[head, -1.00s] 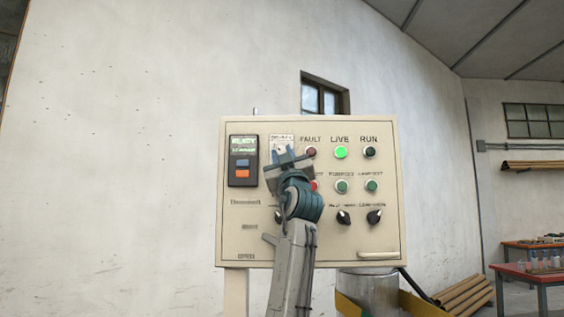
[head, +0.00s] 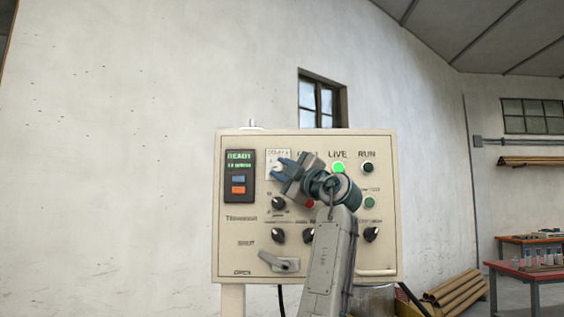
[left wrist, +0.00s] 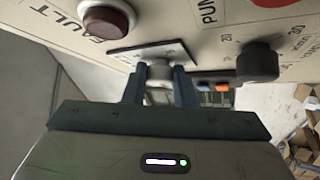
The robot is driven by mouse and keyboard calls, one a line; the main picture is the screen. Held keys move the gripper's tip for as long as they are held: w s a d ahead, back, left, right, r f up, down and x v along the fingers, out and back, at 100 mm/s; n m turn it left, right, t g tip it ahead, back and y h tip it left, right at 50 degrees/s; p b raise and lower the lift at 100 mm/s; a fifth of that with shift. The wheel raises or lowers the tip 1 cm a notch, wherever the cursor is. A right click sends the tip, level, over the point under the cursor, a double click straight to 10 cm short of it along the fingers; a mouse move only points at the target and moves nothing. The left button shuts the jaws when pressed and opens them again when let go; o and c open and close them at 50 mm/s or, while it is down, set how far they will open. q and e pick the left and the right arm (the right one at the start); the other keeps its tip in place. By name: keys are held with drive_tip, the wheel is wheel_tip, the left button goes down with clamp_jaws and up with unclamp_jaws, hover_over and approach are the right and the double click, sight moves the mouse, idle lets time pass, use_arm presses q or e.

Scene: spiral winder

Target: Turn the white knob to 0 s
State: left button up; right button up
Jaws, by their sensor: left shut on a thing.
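The white knob (left wrist: 160,70) sits on a small dark-edged plate on the control panel (head: 232,262). In the head view its labelled white plate (head: 278,155) is at the upper left of the panel, right of the display, and my gripper covers part of it. My left gripper (head: 281,169) reaches in from the right, its blue fingers pointing left. In the left wrist view its fingers (left wrist: 160,84) are on both sides of the knob, shut on it. The knob's pointer and the scale numbers cannot be read. My right gripper is not in view.
A display (head: 239,162) reads READY. Right of the knob are the lit green LIVE lamp (head: 338,167) and the dark RUN lamp (head: 367,168). A black knob (head: 278,203) sits below, and a grey handle (head: 280,262) lower down. The wall left of the panel is clear.

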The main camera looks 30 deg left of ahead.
use_arm(q)
drive_tip(key=shift+r+n+p, duration=0.3)
drive_tip(key=shift+n+g+p, duration=0.3)
drive_tip(key=shift+r+n+g+h+p, duration=0.1)
drive_tip(key=shift+n+g+h+p, duration=0.3)
drive_tip(key=shift+n+h+p, duration=1.05)
drive_tip(key=shift+r+n+g+h+p, duration=0.1)
drive_tip(key=shift+n+g+h+p, duration=0.3)
drive_tip(key=shift+n+h+p, duration=0.95)
use_arm(e)
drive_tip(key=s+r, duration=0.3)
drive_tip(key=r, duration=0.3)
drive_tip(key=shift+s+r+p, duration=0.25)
drive_tip(key=shift+p, duration=0.2)
use_arm(q)
drive_tip(key=shift+m+y, duration=0.3)
drive_tip(key=shift+y, duration=0.2)
drive_tip(key=o, duration=1)
drive_tip(key=shift+w, duration=0.1)
drive_tip(key=shift+d+f, duration=0.1)
drive_tip(key=shift+d, duration=0.05)
